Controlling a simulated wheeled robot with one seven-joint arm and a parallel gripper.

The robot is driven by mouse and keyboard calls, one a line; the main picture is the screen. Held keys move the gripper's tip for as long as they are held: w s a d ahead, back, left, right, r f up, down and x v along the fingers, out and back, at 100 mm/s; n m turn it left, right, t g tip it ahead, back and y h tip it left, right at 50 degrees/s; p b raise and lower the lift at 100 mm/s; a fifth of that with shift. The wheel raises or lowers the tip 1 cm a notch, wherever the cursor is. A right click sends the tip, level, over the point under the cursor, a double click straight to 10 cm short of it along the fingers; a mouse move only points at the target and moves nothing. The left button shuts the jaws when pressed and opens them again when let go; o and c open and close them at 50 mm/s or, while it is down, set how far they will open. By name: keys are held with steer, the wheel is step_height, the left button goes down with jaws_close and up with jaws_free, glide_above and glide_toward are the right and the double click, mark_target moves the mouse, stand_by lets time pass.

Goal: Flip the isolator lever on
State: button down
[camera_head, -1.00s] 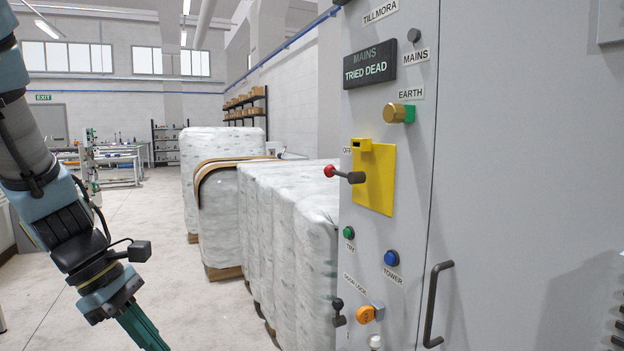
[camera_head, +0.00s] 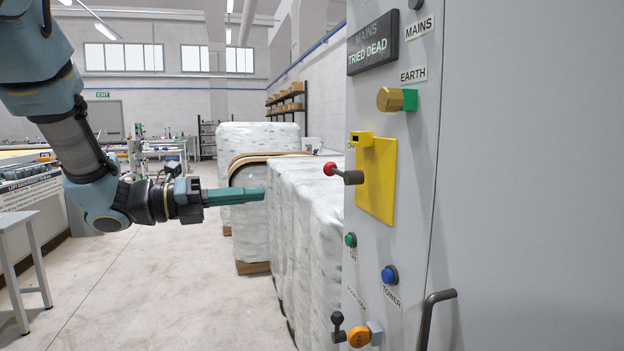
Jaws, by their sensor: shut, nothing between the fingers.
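The isolator lever (camera_head: 345,174) is a short dark grey handle with a red ball tip. It sticks out to the left from a yellow plate (camera_head: 376,185) on the grey cabinet. A label partly reading "OFF" is just above it, partly hidden by the yellow block at the plate's top. My gripper (camera_head: 262,193) is teal, shut and empty. It points right toward the cabinet, left of the red ball and a little lower in the picture, with a clear gap between them.
The grey cabinet (camera_head: 540,180) fills the right side. It carries a "TRIED DEAD" sign (camera_head: 387,56), a brass earth knob (camera_head: 390,99), a green button (camera_head: 351,240), a blue button (camera_head: 389,275) and an orange knob (camera_head: 359,337). Wrapped pallets (camera_head: 310,215) stand behind; a bench is at left.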

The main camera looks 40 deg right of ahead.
steer(key=shift+d, duration=0.1)
steer(key=p, duration=0.2)
glide_toward(339, 173)
steer(key=d+f, duration=0.3)
steer(key=d, duration=0.1)
steer(key=shift+w+d+r+p, duration=0.25)
steer(key=shift+w+d+p, duration=0.05)
steer(key=shift+d, duration=0.25)
steer(key=shift+w+d+r+p, duration=0.3)
steer(key=shift+w+d, duration=0.05)
steer(key=shift+d, duration=0.25)
steer(key=shift+w+d+r+p, duration=0.25)
steer(key=shift+w+d+p, duration=0.05)
steer(key=shift+d, duration=0.25)
steer(key=shift+r+m, duration=0.25)
steer(key=shift+m, duration=0.15)
